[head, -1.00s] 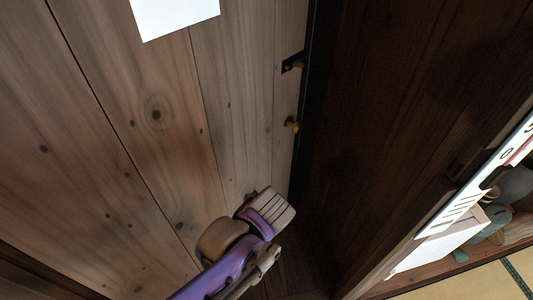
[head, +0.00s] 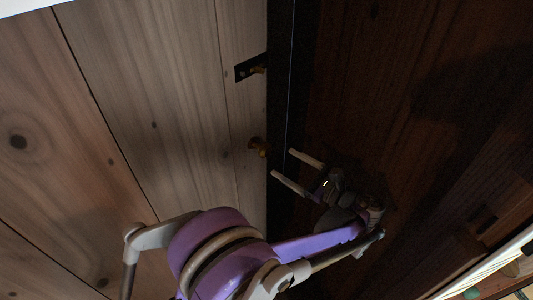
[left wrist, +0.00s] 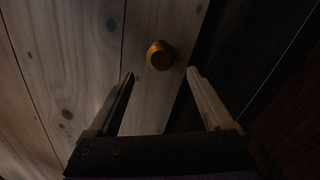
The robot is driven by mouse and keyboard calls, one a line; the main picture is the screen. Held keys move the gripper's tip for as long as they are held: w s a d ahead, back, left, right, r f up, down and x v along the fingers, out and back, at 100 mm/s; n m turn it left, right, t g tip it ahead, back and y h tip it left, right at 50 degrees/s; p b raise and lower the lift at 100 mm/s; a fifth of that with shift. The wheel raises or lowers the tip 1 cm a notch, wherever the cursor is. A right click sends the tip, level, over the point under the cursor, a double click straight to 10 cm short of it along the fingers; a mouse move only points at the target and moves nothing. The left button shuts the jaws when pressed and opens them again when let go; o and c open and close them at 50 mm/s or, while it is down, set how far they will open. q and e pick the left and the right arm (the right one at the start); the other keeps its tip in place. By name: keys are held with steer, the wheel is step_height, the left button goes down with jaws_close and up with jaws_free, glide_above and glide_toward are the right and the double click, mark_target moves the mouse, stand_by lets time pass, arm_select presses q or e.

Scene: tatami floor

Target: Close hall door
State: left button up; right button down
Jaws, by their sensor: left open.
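The hall door, of pale wooden planks (head: 180,90), fills the left of the head view and also shows in the left wrist view (left wrist: 60,80). My left gripper (head: 298,168) is open and empty, just right of the knob in the head view. My right gripper is not in view.
A dark wooden panel (head: 400,100) stands right of the door edge, close behind my left gripper. A pale strip and small objects (head: 490,280) show at the lower right. A white sheet (head: 20,5) is at the upper left corner.

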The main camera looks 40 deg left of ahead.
mark_target(269, 153)
arm_select(q)
steer(key=a, duration=0.8)
steer(key=shift+w+a, duration=0.1)
steer(key=shift+w, duration=0.15)
jaws_close()
